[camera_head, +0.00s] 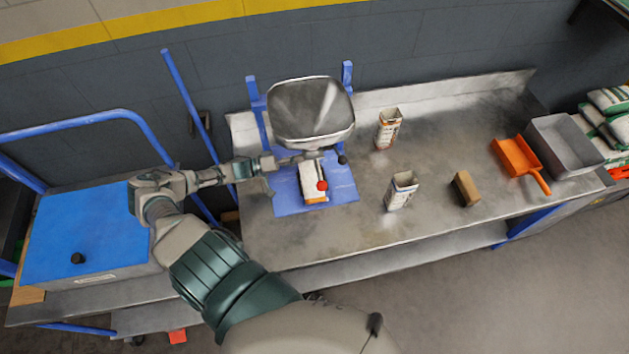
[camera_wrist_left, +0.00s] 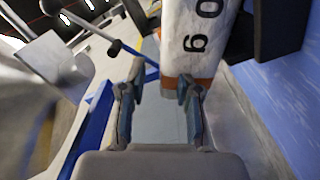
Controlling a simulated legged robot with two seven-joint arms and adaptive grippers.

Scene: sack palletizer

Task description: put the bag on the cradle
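A white bag with an orange end band (camera_head: 312,181) is on the blue plate (camera_head: 343,190) below the metal hopper (camera_head: 311,108). I cannot tell which part the task calls the cradle. My left gripper (camera_head: 284,160) reaches in from the left, beside the bag's upper end and under the hopper. In the left wrist view its two fingers (camera_wrist_left: 162,85) are apart with nothing clamped between them. The printed bag (camera_wrist_left: 193,45) is just beyond the right-hand finger, which covers part of its orange edge. My right gripper is in neither view.
A red knob (camera_head: 322,185) and a black knob (camera_head: 342,160) are close to the bag. Two open bags (camera_head: 388,129) (camera_head: 401,190), a brown block (camera_head: 466,188), an orange scoop (camera_head: 517,158) and a grey bin (camera_head: 566,146) stand right on the metal bench (camera_head: 330,240). A blue-topped box (camera_head: 80,225) is left.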

